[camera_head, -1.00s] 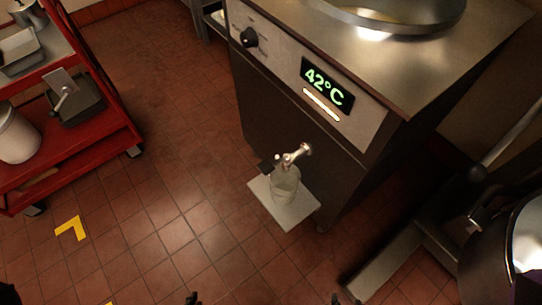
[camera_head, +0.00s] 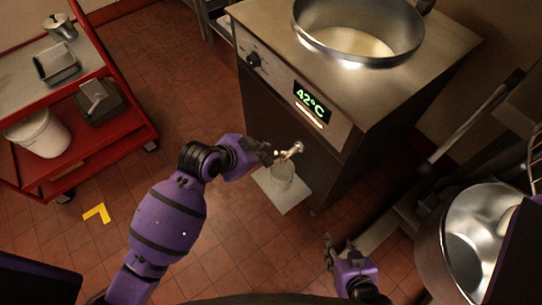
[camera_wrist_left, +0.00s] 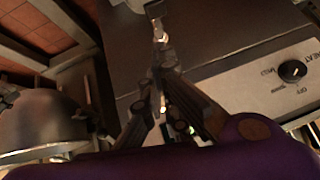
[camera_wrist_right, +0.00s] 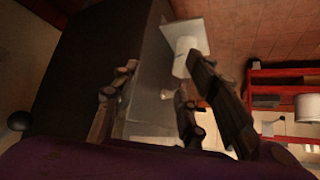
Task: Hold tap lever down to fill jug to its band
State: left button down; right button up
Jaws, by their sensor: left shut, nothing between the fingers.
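The metal tap (camera_head: 291,150) sticks out of the front of the steel machine. The tap's dark lever is hidden behind the fingers, so contact cannot be told. In the left wrist view the closed fingertips (camera_wrist_left: 164,72) point toward the tap (camera_wrist_left: 160,35). My right gripper (camera_head: 341,243) is open and empty, low and right of the jug. The jug's band and water level cannot be made out.
The machine (camera_head: 370,100) shows 42°C and carries a large pan (camera_head: 360,55) on top. A red trolley (camera_head: 95,160) with containers stands at left. A big metal bowl (camera_head: 480,245) is at right. Tiled floor (camera_head: 225,245) lies open in front.

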pick_arm(q)
send_over(271, 163)
notch_tip(271, 163, down, 7)
jog(key=f, duration=0.3)
jog(key=shift+s+d+b, duration=0.1)
jog(key=shift+d+b, duration=0.1)
jog(key=shift+b, duration=0.2)
jog(key=shift+a+f, duration=0.2)
jog(key=shift+f, duration=0.5)
